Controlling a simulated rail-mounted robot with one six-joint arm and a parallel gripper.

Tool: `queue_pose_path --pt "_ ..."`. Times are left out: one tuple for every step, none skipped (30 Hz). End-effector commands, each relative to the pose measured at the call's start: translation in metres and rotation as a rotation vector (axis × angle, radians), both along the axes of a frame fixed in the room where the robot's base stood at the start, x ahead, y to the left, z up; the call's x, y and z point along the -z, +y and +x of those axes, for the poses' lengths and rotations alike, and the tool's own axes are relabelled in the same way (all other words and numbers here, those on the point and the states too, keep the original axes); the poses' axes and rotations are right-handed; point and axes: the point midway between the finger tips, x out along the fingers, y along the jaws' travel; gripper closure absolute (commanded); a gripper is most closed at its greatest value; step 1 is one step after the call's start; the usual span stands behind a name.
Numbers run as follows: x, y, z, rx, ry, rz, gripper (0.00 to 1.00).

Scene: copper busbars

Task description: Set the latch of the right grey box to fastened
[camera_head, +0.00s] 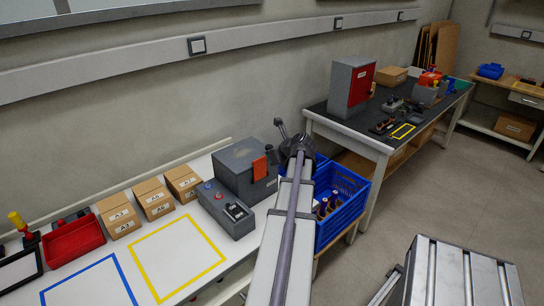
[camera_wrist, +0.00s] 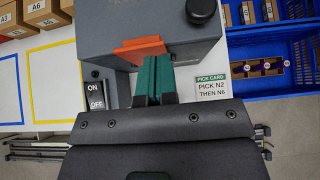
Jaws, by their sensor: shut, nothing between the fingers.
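A grey box (camera_head: 240,165) stands on the white bench, with an orange latch flap (camera_head: 261,168) on its front. In the wrist view, the box (camera_wrist: 110,22) fills the top and the orange flap (camera_wrist: 138,50) is tilted at its front edge. My gripper (camera_wrist: 155,62) has its green fingers shut together, with nothing between them. The fingertips overlap the right part of the flap in that view; I cannot tell whether they touch. In the head view my arm covers the box's right side and hides the fingertips.
A black-knobbed lever (camera_head: 280,127) rises at the box's right. A low control box (camera_head: 222,210) with an ON/OFF switch (camera_wrist: 96,97) stands left of it. A blue crate (camera_head: 345,190) holding dark spools is on the right. A pick card (camera_wrist: 211,85) is beside the fingers.

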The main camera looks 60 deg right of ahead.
Motion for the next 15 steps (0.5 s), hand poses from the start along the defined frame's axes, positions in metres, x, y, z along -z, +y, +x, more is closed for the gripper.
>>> queue_pose_path --pt "-0.001 0.0 0.0 0.0 0.0 0.0 1.0" --pt "-0.001 0.0 0.0 0.0 0.0 0.0 1.0" --pt "0.0 0.0 0.0 0.0 0.0 0.0 1.0" --pt "0.0 0.0 0.0 0.0 0.0 0.0 1.0" --pt "0.0 0.0 0.0 0.0 0.0 0.0 1.0" --pt "0.0 0.0 0.0 0.0 0.0 0.0 1.0" --pt "0.0 0.0 0.0 0.0 0.0 0.0 1.0" --pt "0.0 0.0 0.0 0.0 0.0 0.0 1.0" --pt "0.0 0.001 -0.001 0.0 0.0 0.0 1.0" --pt "0.0 0.001 -0.002 -0.001 0.0 0.0 1.0" --pt "0.0 0.003 -0.003 -0.001 0.0 0.0 1.0" --pt "0.0 0.005 -0.006 -0.003 0.0 0.0 1.0" --pt "0.0 0.007 -0.009 -0.004 0.0 -0.001 1.0" --pt "0.0 0.009 -0.012 -0.006 0.0 -0.001 1.0" --pt "0.0 0.013 -0.018 -0.006 0.0 0.0 1.0"
